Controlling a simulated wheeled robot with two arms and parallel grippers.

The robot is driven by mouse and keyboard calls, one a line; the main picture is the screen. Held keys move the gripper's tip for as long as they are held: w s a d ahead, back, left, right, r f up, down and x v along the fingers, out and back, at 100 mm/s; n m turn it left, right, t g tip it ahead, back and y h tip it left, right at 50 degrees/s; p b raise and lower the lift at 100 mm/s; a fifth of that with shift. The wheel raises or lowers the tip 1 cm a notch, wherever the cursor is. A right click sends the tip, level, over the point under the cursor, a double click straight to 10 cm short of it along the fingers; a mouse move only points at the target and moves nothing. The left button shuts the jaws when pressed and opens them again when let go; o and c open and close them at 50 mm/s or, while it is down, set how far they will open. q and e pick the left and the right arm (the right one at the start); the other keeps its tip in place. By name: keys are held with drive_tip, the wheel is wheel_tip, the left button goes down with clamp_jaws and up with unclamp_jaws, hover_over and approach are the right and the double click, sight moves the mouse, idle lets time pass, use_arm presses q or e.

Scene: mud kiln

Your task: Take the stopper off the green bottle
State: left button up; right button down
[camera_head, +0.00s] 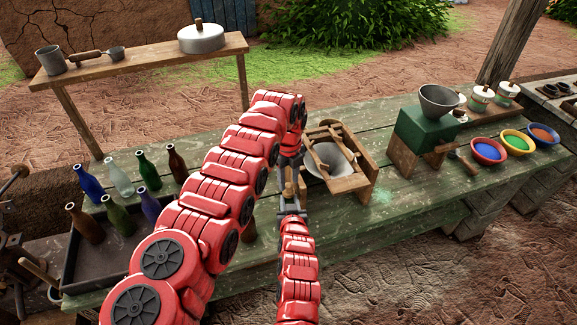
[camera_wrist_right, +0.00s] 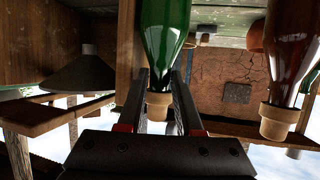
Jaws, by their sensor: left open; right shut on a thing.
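The green bottle (camera_wrist_right: 165,35) shows upside down in the right wrist view, with its tan stopper (camera_wrist_right: 158,105) at the mouth. My right gripper (camera_wrist_right: 160,88) has one finger on each side of the stopper and is shut on it. In the head view my right gripper (camera_head: 290,204) is at the table's near side, with a small tan piece at its fingers. My left gripper (camera_head: 291,168) points down just beyond it and is open. In the head view the green bottle's body is hidden behind my arms and grippers.
A brown bottle (camera_wrist_right: 292,55) with a tan stopper stands beside the green one. Several open bottles stand in and behind a dark tray (camera_head: 88,268) at left. Colored bowls (camera_head: 487,151) are at right.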

sight(288, 185)
use_arm(q)
drive_tip(key=shift+f, duration=0.65)
clamp_jaws()
drive_tip(key=shift+r, duration=0.2)
drive_tip(key=shift+r, duration=0.9)
drive_tip(key=shift+r, duration=0.1)
drive_tip(key=shift+r, duration=1.95)
use_arm(e)
drive_tip(key=c, duration=0.7)
unclamp_jaws()
drive_tip(key=shift+c, duration=0.2)
drive_tip(key=shift+o, duration=1.1)
use_arm(q)
drive_tip(key=shift+a, duration=0.15)
use_arm(e)
drive_tip(key=shift+a, duration=0.1)
